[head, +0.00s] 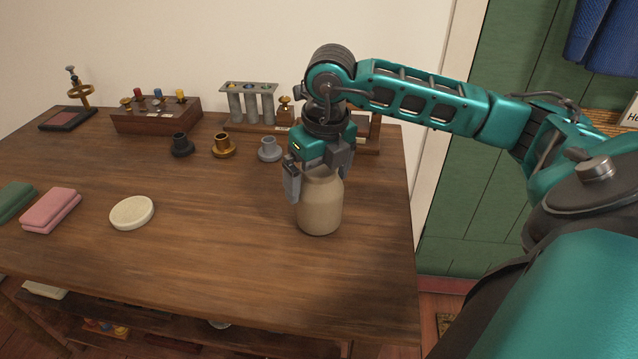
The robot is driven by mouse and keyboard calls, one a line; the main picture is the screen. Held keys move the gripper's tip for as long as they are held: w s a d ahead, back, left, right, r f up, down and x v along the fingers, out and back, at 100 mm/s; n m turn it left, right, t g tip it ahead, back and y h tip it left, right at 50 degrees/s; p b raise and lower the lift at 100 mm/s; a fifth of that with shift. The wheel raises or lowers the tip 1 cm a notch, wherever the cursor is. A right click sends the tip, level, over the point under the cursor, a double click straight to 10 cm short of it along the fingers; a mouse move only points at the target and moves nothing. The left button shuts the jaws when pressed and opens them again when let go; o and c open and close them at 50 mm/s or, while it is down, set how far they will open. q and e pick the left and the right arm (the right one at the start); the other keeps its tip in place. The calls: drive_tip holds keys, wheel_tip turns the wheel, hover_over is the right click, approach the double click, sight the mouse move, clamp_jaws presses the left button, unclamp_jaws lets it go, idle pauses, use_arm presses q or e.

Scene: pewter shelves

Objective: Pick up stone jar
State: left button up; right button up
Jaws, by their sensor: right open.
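The stone jar (321,207) is a beige, rounded jar standing upright near the right side of the wooden table. My right gripper (318,176) comes down from above at the jar's top, with its fingers apart around the upper part. One finger shows at the jar's left side and the other at its upper right behind. The jar's mouth is hidden by the gripper, and I cannot tell whether the fingers touch it. My left gripper is not in view.
The wooden table (220,255) has clear room at its front. A round cream disc (132,212) and folded pink cloth (51,210) lie at left. Small dark (181,146), brass (223,147) and grey (270,150) pieces stand behind. A tube rack (250,105) is at the back.

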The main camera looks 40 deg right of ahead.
drive_tip(key=shift+c, duration=0.5)
drive_tip(key=c, duration=1)
drive_tip(key=shift+r, duration=0.1)
drive_tip(key=shift+c, duration=0.4)
drive_tip(key=shift+r, duration=0.1)
